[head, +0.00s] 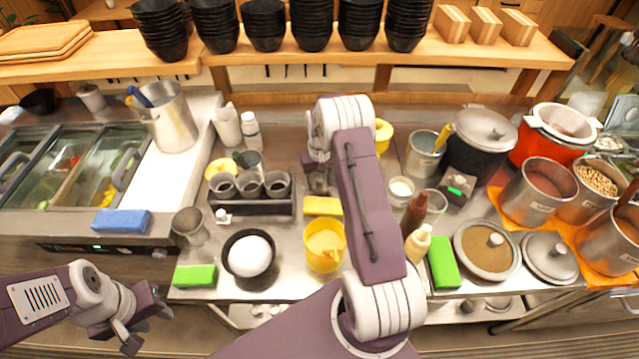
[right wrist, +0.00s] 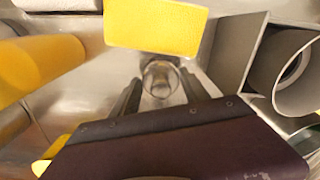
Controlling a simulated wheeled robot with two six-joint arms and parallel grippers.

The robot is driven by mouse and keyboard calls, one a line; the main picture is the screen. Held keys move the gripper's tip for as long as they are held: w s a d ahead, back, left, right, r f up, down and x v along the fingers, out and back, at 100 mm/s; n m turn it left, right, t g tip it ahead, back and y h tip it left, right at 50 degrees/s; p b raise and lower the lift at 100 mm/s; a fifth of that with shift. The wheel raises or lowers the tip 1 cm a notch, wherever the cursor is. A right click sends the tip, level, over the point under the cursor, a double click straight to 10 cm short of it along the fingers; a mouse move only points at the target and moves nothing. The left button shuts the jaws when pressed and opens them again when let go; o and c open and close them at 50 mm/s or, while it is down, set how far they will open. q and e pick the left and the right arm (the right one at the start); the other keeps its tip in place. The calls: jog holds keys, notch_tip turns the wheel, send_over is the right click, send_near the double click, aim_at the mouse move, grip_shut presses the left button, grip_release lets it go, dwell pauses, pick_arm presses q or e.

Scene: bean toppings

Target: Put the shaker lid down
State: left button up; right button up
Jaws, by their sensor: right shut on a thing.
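My right gripper (head: 318,188) is over the middle of the counter, behind the yellow sponge (head: 322,206). In the right wrist view its two fingers (right wrist: 161,90) are closed on a small, round, shiny thing (right wrist: 159,78), which looks like the shaker lid. The hand hides most of it in the head view, and I cannot tell whether it touches the counter. The sponge also shows in the right wrist view (right wrist: 155,27), just beyond the held thing. My left gripper (head: 145,322) is at the lower left, off the counter's front edge, with its fingers apart and empty.
A dark rack (head: 237,206) with several grey cups stands left of my right gripper. A yellow container (head: 325,258) and a black bowl (head: 248,278) with white contents stand in front. Bottles (head: 414,212) and a white cup (head: 400,187) stand to the right. Little bare counter shows around the gripper.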

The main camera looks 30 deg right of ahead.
jog(key=shift+f, duration=0.65)
jog(key=shift+w+f, duration=0.1)
jog(key=shift+f, duration=0.05)
jog(key=o, duration=0.9)
jog(key=shift+o, duration=0.2)
